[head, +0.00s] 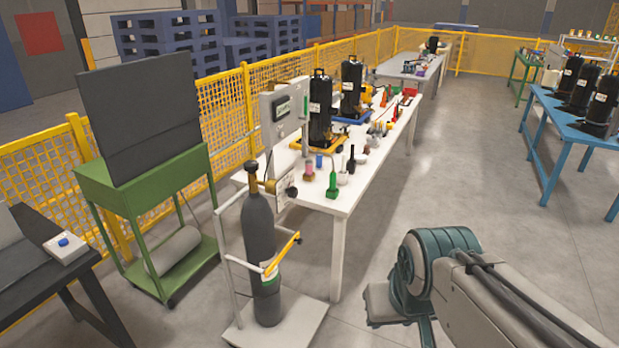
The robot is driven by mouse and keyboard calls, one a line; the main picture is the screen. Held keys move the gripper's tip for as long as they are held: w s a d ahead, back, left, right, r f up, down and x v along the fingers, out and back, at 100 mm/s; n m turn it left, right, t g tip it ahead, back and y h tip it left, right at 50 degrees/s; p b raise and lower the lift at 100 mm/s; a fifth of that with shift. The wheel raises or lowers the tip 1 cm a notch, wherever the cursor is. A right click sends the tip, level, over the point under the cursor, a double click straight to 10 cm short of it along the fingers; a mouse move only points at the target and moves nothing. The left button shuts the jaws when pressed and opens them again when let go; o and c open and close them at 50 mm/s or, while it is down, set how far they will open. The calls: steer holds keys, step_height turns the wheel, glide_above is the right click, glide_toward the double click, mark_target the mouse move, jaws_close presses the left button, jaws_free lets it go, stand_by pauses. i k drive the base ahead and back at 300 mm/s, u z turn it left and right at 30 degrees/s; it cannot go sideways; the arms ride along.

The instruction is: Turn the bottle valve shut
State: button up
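The gas bottle (259,235) is a tall dark grey cylinder. It stands upright on a white trolley (300,326) in front of the near end of the white bench. A yellow bar crosses in front of its lower half. The bottle valve (252,174) is at its top, brassy with a dark top; whether it is open or shut cannot be told. A round black part (291,191) shows just right of it, near a small plate. My arm comes in at the lower right, with its teal joint right of the trolley. My gripper's fingers are not visible.
The white bench (340,190) carries black compressors (320,112) and small parts. A grey panel box (285,115) stands behind the bottle. A green stand (145,185) is to the left, a blue table (570,130) to the right. The floor between bench and blue table is clear.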

mark_target(250, 166)
steer(key=u, duration=1.1)
steer(key=i, duration=1.45)
steer(key=z, duration=0.35)
